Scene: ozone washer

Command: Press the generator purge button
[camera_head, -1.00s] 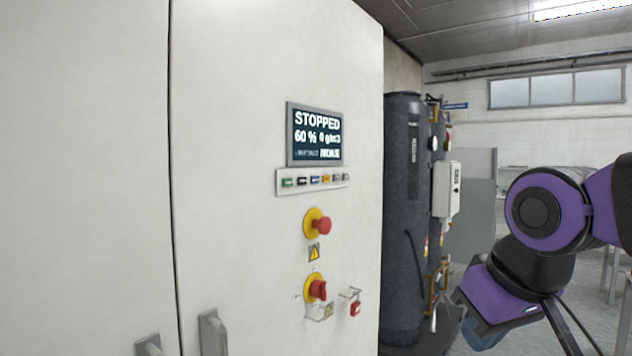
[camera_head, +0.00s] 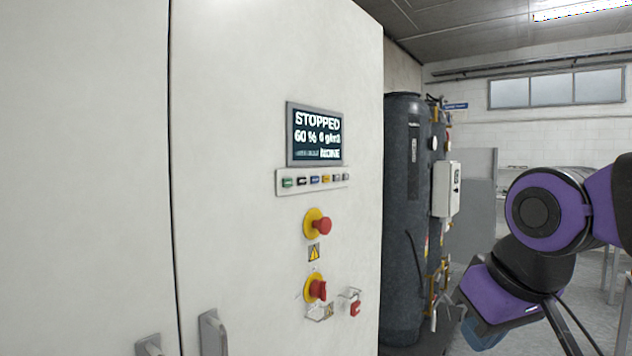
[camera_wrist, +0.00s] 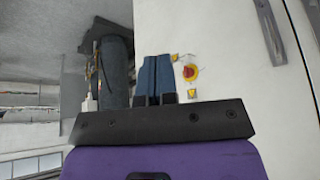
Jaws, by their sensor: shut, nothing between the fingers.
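A white control cabinet (camera_head: 270,60) carries a strip (camera_head: 313,180) of several small buttons under its display (camera_head: 316,134). The buttons include a green one (camera_head: 288,182), a blue one (camera_head: 315,180) and a yellow one (camera_head: 326,179). Their labels are too small to read, so I cannot tell which is the purge button. The display reads STOPPED, 60 %. My gripper (camera_wrist: 155,60) shows in the wrist view with its blue fingers together and empty. In the head view it is mostly hidden at the lower right, apart from the cabinet.
Below the strip are a red mushroom button (camera_head: 321,226) on a yellow ring, a warning label (camera_head: 314,252), a red rotary switch (camera_head: 317,290) and a red padlock (camera_head: 355,309). Cabinet handles (camera_head: 212,333) stick out lower left. A dark tank (camera_head: 403,220) stands behind the cabinet.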

